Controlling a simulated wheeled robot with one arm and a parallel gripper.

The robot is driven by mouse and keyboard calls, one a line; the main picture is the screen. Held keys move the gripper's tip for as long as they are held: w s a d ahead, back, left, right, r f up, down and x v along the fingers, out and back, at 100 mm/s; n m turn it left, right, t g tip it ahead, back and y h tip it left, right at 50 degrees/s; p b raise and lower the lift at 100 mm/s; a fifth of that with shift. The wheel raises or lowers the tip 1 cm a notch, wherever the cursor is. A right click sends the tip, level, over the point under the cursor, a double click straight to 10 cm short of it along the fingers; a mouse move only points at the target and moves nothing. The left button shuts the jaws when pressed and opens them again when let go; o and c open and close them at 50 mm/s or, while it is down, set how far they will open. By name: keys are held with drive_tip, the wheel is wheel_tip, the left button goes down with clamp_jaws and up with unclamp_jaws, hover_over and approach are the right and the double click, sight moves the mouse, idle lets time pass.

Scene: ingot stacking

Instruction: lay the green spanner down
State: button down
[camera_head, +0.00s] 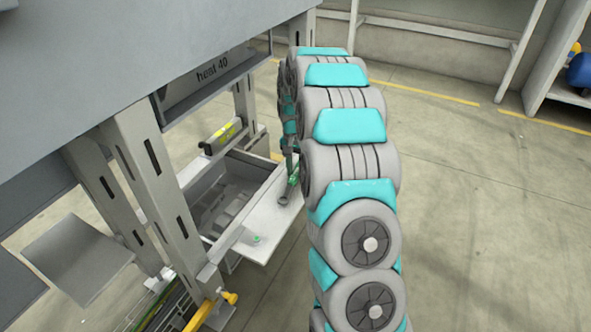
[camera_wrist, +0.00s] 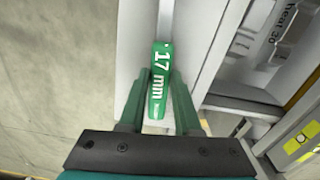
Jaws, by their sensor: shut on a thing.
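The green spanner (camera_wrist: 160,72) is marked "17 mm" on its handle in the wrist view. My gripper (camera_wrist: 158,85) has its two green fingers on either side of that handle, shut on it. The spanner's grey shaft runs away to the top of the view, over a pale strip of surface. In the head view, the spanner's dark end (camera_head: 285,198) shows over the white side shelf (camera_head: 268,236), left of my arm. My gripper is mostly hidden behind my arm there. I cannot tell whether the spanner touches the shelf.
A grey bin (camera_head: 272,180) with grey ingots (camera_head: 222,212) stands left of the shelf, with a yellow spirit level (camera_head: 222,136) at its back. A grey bench frame (camera_head: 150,165) stands close on the left. The floor at right is clear.

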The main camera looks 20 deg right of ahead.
drive_tip(key=shift+f, duration=0.45)
idle(0.5)
drive_tip(key=c, duration=0.8)
unclamp_jaws()
drive_tip(key=shift+r, duration=0.1)
drive_tip(key=shift+r+p, duration=0.6)
drive_tip(key=shift+r, duration=0.85)
drive_tip(key=o, duration=0.5)
drive_tip(key=shift+o, duration=0.2)
